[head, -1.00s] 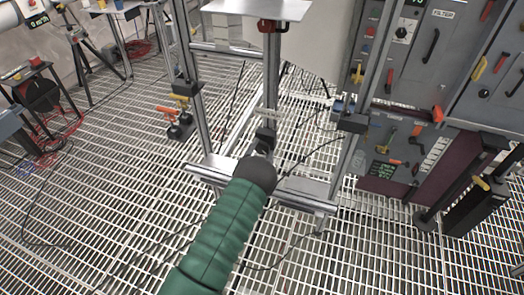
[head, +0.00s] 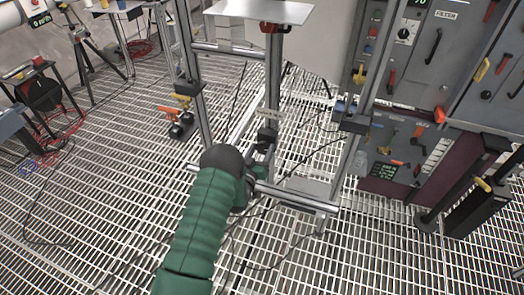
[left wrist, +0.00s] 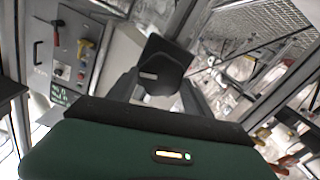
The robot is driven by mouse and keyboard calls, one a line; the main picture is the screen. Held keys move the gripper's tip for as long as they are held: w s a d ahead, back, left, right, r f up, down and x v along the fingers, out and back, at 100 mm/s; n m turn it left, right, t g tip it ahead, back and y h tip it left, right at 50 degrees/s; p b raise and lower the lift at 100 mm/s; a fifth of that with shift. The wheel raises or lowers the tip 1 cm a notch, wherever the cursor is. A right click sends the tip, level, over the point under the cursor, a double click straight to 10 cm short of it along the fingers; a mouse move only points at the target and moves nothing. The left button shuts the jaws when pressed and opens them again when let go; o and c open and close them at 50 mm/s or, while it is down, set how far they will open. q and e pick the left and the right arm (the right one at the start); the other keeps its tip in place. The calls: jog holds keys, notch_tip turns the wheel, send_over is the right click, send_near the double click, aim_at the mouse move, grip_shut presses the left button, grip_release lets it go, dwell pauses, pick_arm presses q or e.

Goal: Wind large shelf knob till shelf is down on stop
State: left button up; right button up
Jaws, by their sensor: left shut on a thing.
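The shelf (head: 258,12) is a pale flat plate at the top of the head view, carried on an upright post with a red clamp (head: 272,28) under it. A black block (head: 267,136) sits low on that post; I cannot tell whether it is the stop. My left gripper (head: 254,174), on the green-sleeved arm, is at the foot of the post, just above the frame's lower crossbar. It is shut on the large shelf knob, which the gripper and wrist mostly hide. In the left wrist view a black part (left wrist: 163,66) shows beyond the dark fingers. My right gripper is out of view.
Metal uprights (head: 190,80) and a lower crossbar (head: 300,197) frame the shelf closely. Grey panels with handles (head: 425,50) stand to the right. A black unit with a yellow handle (head: 475,208) is at far right. Open grating floor (head: 110,190) lies to the left.

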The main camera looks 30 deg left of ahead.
pick_arm(q)
jog(key=n, duration=0.3)
jog(key=f+n, duration=0.1)
jog(key=n, duration=0.2)
jog(key=shift+s+n, duration=0.15)
jog(key=shift+n, duration=0.15)
dwell(0.4)
jog(key=o, duration=1.4)
jog(key=shift+a, duration=0.1)
jog(key=shift+r, duration=0.15)
